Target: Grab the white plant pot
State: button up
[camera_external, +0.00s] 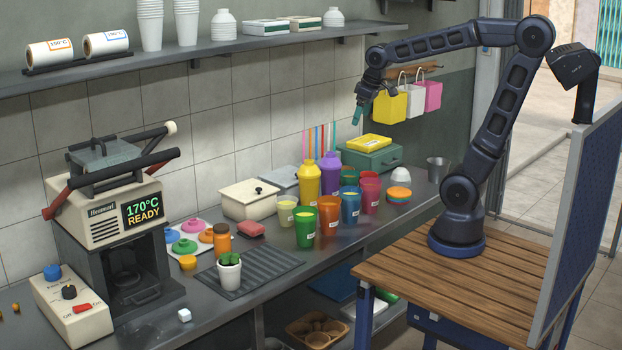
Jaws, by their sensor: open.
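The white plant pot (229,275) stands upright on a dark ribbed mat on the counter, left of centre, with a small green plant (230,259) in it. My gripper (357,115) is high above the back of the counter, up and to the right of the pot and well away from it. It hangs near the yellow bag on the wall rail. Its teal fingers point down and are open, with nothing seen between them.
The ribbed mat (258,279) has bare room right of the pot. An orange jar (222,238) stands close behind it. Several colored cups and bottles, including a green cup (305,228), stand between pot and arm. A press (115,225) stands left; a shelf (200,52) runs above.

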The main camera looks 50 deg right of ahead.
jog(key=w+a+f+n+g, duration=0.1)
jog(key=w+a+n, duration=0.1)
jog(key=w+a, duration=0.3)
jog(key=w+a+f+n, duration=0.2)
jog(key=w+a, duration=0.1)
jog(key=a, duration=0.5)
jog(key=n+g, duration=0.2)
jog(key=n, duration=0.7)
send_over(229, 260)
jog(key=shift+h, duration=0.3)
jog(key=f, duration=2.4)
jog(key=shift+w+d, duration=0.2)
jog(key=shift+d, duration=0.05)
jog(key=shift+s+a+f, duration=0.2)
jog(key=shift+a+f, duration=0.05)
jog(key=shift+f, duration=0.3)
notch_tip(229, 260, down, 5)
jog(key=shift+r, duration=0.1)
jog(key=shift+s+a+f, duration=0.1)
jog(key=shift+a+f, duration=0.05)
jog(key=shift+f, duration=1.25)
jog(key=shift+s+a+f, duration=0.1)
jog(key=shift+f, duration=1.25)
jog(key=c, duration=1.3)
jog(key=shift+o, duration=0.2)
